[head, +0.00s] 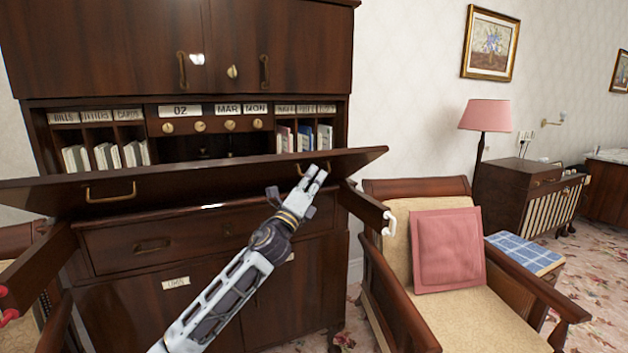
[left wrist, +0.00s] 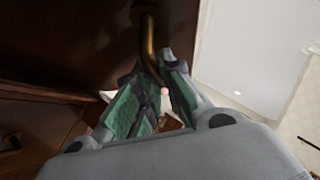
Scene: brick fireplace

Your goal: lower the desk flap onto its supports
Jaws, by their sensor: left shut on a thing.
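The dark wood desk flap (head: 215,185) is tilted, its front edge toward me, partly lowered below the pigeonholes. It has two brass handles, a left one (head: 110,198) and a right one. My left gripper (head: 316,176) is shut on the right handle, whose brass bar (left wrist: 149,40) runs between the fingers in the left wrist view. Two flap supports are pulled out from the desk: the right support (head: 362,205) has a white knob, the left support (head: 38,268) a red knob. The flap's front edge shows above both supports. My right gripper is not in view.
An armchair (head: 470,320) with a pink cushion (head: 447,250) stands close to the right support. Pigeonholes with papers and books (head: 104,154) lie behind the flap. A closed drawer (head: 150,246) is below it. A lamp (head: 486,116) stands at the back right.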

